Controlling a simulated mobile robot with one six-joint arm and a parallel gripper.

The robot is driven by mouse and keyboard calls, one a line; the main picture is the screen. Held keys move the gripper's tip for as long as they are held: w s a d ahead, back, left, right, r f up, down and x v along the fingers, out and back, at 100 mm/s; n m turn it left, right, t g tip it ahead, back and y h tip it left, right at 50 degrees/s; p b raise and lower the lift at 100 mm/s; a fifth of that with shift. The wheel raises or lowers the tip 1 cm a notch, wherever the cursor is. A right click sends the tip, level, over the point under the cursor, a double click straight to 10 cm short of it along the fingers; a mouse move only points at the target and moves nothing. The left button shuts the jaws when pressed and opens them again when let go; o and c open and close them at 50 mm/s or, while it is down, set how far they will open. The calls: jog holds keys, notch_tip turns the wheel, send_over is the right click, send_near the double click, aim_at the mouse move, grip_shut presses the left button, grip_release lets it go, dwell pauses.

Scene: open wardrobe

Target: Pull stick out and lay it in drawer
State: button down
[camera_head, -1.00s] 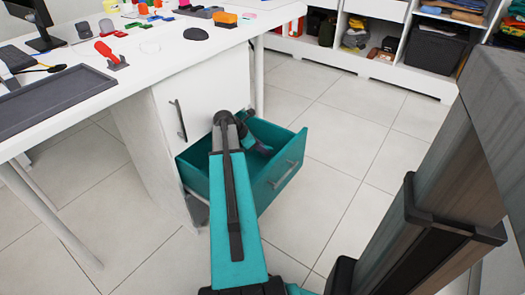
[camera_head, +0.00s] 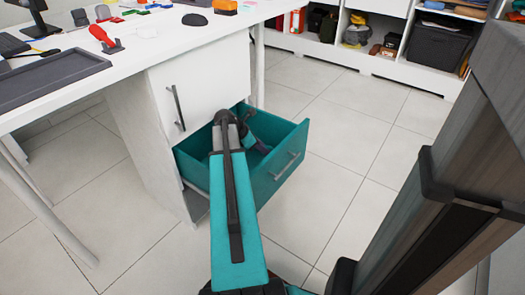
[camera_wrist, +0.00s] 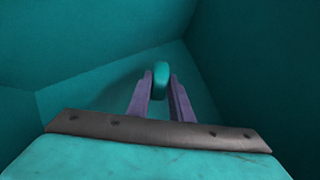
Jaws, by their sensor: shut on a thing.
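The teal drawer (camera_head: 285,165) stands pulled open from the white cabinet under the table. My gripper (camera_wrist: 160,90) is inside it, pointing down, with its two purple fingers on either side of a small teal rounded piece (camera_wrist: 161,78), which I take to be the stick's end. It is shut on this piece. The drawer's teal walls and floor fill the wrist view around the fingers. In the head view my arm covers part of the drawer, and only a little of my gripper (camera_head: 261,147) shows; the stick cannot be made out there.
The white cabinet door (camera_head: 203,85) above the drawer is closed. The white table holds a dark tray (camera_head: 45,85), a red-handled tool (camera_head: 102,37) and several small items. Open shelves (camera_head: 375,45) stand at the back. The tiled floor right of the drawer is clear.

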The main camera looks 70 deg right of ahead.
jog(key=shift+f+b, duration=0.9)
jog(key=c, duration=1.5)
grip_release()
jog(key=shift+o, duration=0.5)
jog(key=shift+o, duration=1.1)
jog(key=shift+r, duration=0.1)
